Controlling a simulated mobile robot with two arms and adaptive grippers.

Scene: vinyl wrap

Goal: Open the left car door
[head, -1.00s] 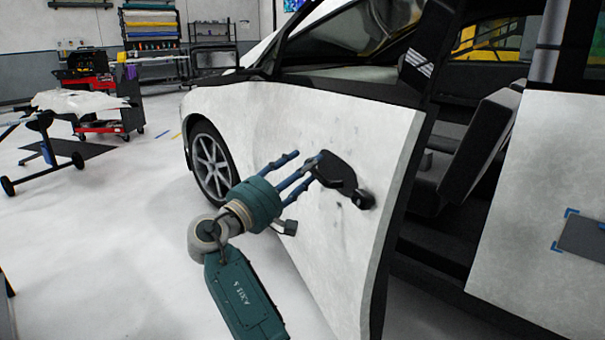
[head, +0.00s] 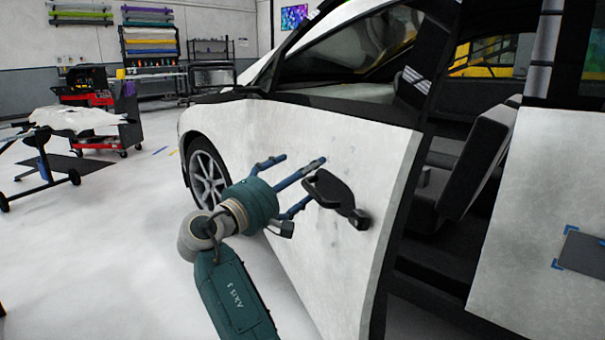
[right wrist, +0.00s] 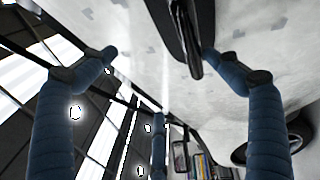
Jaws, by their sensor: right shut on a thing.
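The white car's left front door (head: 330,145) is in the head view. It stands ajar, with its rear edge swung out and the dark sill and a seat showing behind it. A black door handle (head: 328,186) sticks out from its panel. My right gripper (head: 302,188) has blue fingers and is at the handle's front end. In the right wrist view the handle (right wrist: 182,35) lies between the gripper's fingers (right wrist: 158,55), close against the right fingertip; the left finger is apart from it. My left gripper is not in view.
The rear door (head: 540,170) is at the right, past the open gap. The front wheel (head: 207,178) is beyond the gripper. A red tool cart (head: 83,90) and a stand with a white panel (head: 75,120) are far left.

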